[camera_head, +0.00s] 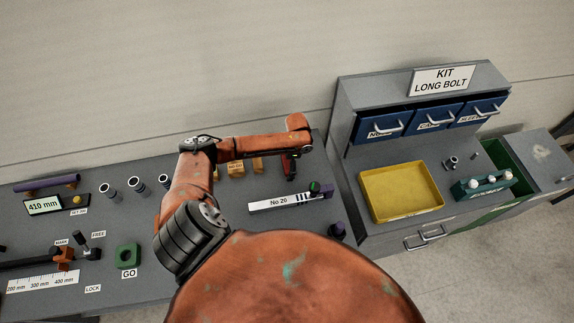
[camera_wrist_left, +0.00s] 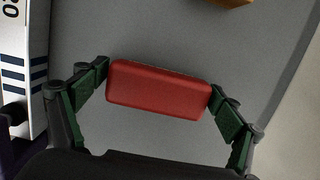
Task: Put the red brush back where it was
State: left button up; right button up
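The red brush (camera_wrist_left: 160,90) is a red block with rounded edges. In the left wrist view it lies between the two green-padded fingers of my left gripper (camera_wrist_left: 160,88), whose tips meet its two short ends. In the head view the red brush (camera_head: 290,167) shows below the end of my left arm, over the grey bench near its right end. The left gripper (camera_head: 291,155) is mostly hidden there by the arm. The height of the brush above the bench is hard to tell. My right gripper is not in view.
A white "No 26" strip (camera_head: 275,202) lies just in front of the brush, with green and purple pieces at its right end. Small orange blocks (camera_head: 237,170) stand to the left. A yellow tray (camera_head: 400,192) sits on the right-hand unit, below blue drawers (camera_head: 384,125).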

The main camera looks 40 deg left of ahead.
pick_arm(q)
jog(key=shift+o, duration=0.6)
jog(key=shift+r, duration=0.1)
notch_tip(320, 180, up, 12)
jog(key=w+d, duration=0.1)
jog(key=shift+w+b, duration=0.2)
jog(key=shift+b, duration=0.2)
